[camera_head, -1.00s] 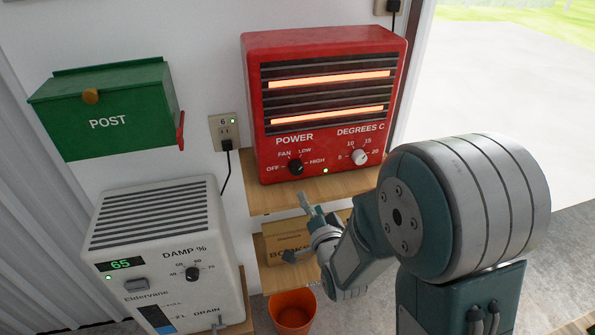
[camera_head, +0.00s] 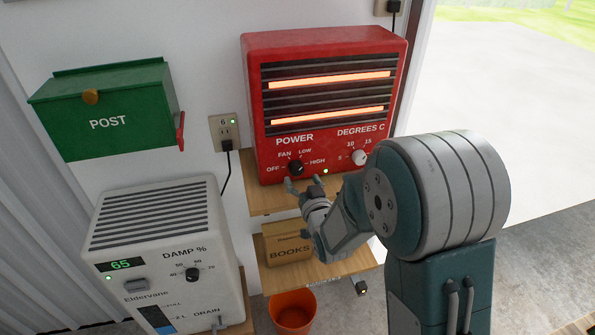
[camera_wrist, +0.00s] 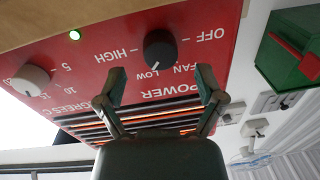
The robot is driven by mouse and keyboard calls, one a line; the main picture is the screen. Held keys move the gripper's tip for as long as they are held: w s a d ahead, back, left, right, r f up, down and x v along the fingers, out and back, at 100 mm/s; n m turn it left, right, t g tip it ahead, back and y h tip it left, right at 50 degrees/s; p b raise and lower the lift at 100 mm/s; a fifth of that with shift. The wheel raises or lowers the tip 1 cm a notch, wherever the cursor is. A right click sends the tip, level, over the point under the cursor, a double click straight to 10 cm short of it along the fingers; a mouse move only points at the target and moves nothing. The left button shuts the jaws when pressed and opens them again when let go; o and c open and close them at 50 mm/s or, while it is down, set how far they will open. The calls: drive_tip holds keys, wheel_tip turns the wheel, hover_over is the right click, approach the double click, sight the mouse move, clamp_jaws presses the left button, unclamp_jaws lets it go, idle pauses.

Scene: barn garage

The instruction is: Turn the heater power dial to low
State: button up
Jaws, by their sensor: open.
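The red heater (camera_head: 325,60) stands on a wooden shelf against the wall, its two bars glowing orange. Its black power dial (camera_head: 296,167) is at the lower left of its front, with OFF, FAN, LOW and HIGH around it. In the wrist view the dial (camera_wrist: 160,49) appears upside down; its white mark seems to point toward LOW, but it is small. My gripper (camera_head: 304,184) is open and empty just below and in front of the dial. In the wrist view its fingertips (camera_wrist: 161,84) are spread to either side of the dial, apart from it.
The white temperature dial (camera_head: 359,157) is to the right of the power dial. The wooden shelf (camera_head: 262,198) lies under the heater. A green post box (camera_head: 110,118), dehumidifier (camera_head: 170,225), books box (camera_head: 284,250) and orange bucket (camera_head: 292,315) are nearby.

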sight(298, 172)
drive_tip(key=shift+x, duration=1.9)
drive_tip(key=c, duration=1.2)
drive_tip(key=shift+o, duration=0.3)
drive_tip(key=shift+n, duration=1.2)
drive_tip(key=o, duration=1.1)
drive_tip(key=shift+o, duration=0.2)
drive_tip(key=v, duration=1.2)
